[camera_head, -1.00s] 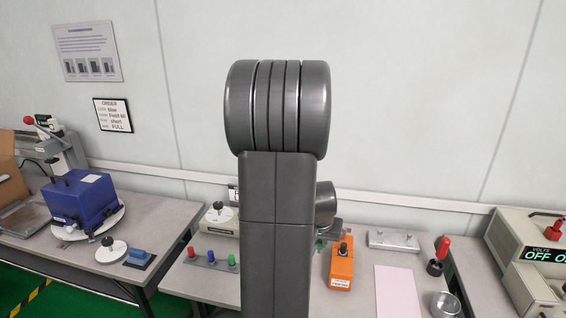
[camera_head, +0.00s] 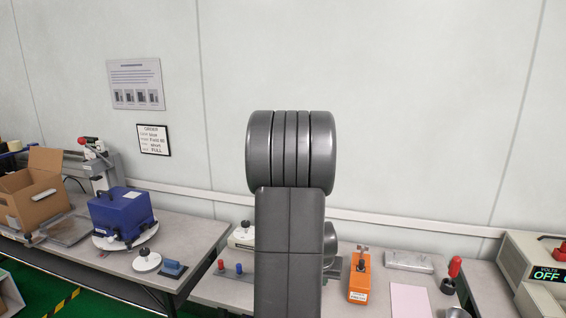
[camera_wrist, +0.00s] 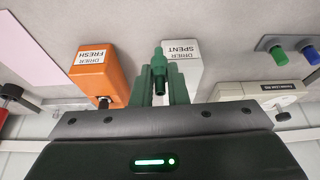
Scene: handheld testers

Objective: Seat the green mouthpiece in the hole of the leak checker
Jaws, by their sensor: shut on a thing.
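My gripper (camera_wrist: 159,92) shows in the wrist view with its dark green fingers shut on the green mouthpiece (camera_wrist: 158,62). The mouthpiece is a slim stepped piece standing out between the fingertips. A pale box with a label too small to read surely, possibly the leak checker (camera_wrist: 258,92), lies to the right of the gripper in the wrist view. A pale unit with a white disc, partly behind my arm, shows in the head view (camera_head: 240,237) and may be the same thing. I cannot make out its hole. In the head view my arm hides the gripper and mouthpiece.
An orange drier (camera_wrist: 98,72) and a white drier (camera_wrist: 186,62) stand close by the gripper. Pegs, green (camera_wrist: 276,55) and blue (camera_wrist: 309,55), sit to the right. A pink sheet (camera_head: 410,298) and red-handled tool (camera_head: 453,272) are on the table's right.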

